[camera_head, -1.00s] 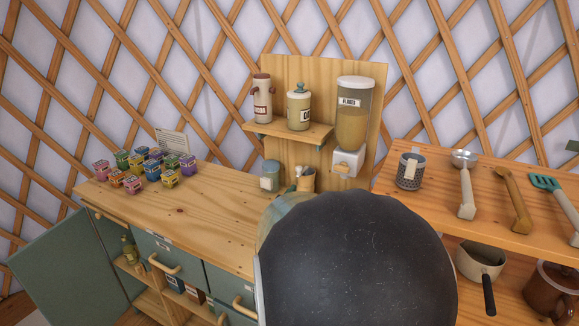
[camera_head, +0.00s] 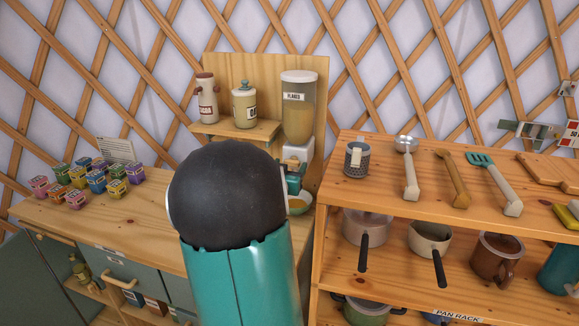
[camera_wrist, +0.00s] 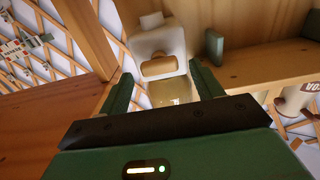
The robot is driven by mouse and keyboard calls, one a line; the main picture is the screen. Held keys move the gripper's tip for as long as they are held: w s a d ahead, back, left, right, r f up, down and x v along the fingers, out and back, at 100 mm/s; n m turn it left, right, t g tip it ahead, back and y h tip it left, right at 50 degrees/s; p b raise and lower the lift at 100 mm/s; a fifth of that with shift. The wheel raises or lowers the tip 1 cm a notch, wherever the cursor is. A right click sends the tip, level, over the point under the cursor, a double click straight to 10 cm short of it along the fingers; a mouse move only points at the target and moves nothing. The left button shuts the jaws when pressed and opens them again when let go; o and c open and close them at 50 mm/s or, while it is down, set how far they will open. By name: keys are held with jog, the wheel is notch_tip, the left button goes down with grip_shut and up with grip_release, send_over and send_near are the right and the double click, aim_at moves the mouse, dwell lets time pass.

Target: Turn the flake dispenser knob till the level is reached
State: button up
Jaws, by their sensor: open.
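The flake dispenser (camera_head: 299,110) stands against the wooden back panel, with a white lid, a clear tank of flakes and a white base (camera_head: 297,153). In the wrist view its white base (camera_wrist: 152,42) and wooden knob (camera_wrist: 158,67) appear upside down, with part of the tank (camera_wrist: 174,92) below. My gripper (camera_wrist: 160,70) is open, its two green fingers pointing at the base, one on each side of the knob in the picture. I see no contact with the knob. In the head view my gripper (camera_head: 292,172) is partly hidden by my arm. A level mark is not readable.
A shelf (camera_head: 240,130) left of the dispenser holds a jar (camera_head: 245,105) and a tall bottle (camera_head: 207,98). The right-hand rack (camera_head: 385,205) bears a grater, ladle and other utensils, with pots below. Small colored boxes (camera_head: 95,180) stand on the left counter.

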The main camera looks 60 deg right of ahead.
jog(key=shift+w+d, duration=0.1)
jog(key=shift+d, duration=0.3)
jog(key=c, duration=1)
